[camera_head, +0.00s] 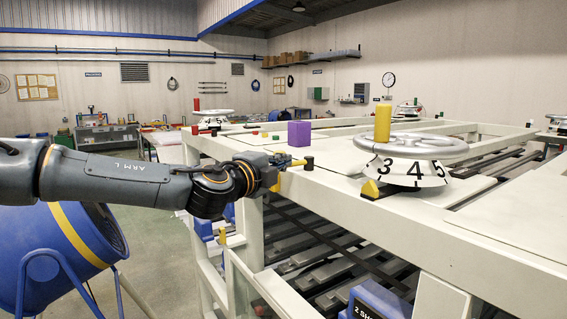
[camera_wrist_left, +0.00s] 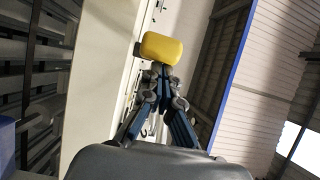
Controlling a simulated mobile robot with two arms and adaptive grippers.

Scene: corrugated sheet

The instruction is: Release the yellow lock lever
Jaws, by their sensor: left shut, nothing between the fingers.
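The yellow lock lever (camera_head: 298,163) is at the near-left corner of the cream machine frame, with a dark end on its right. In the left wrist view a rounded yellow block (camera_wrist_left: 161,48), which looks like part of the lever, lies just beyond my fingertips. My left gripper (camera_head: 284,160) is right at the lever, its fingers drawn together with nothing between them; it also shows in the left wrist view (camera_wrist_left: 159,76). Whether the fingertips touch the yellow part I cannot tell. My wrist partly hides the lever's mount. My right gripper is not in view.
A numbered handwheel (camera_head: 415,147) with an upright yellow knob (camera_head: 382,123) stands on the frame top. A yellow pointer (camera_head: 370,189) sits before its dial. A purple block (camera_head: 299,133) stands behind my gripper. A blue drum (camera_head: 65,255) is at lower left.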

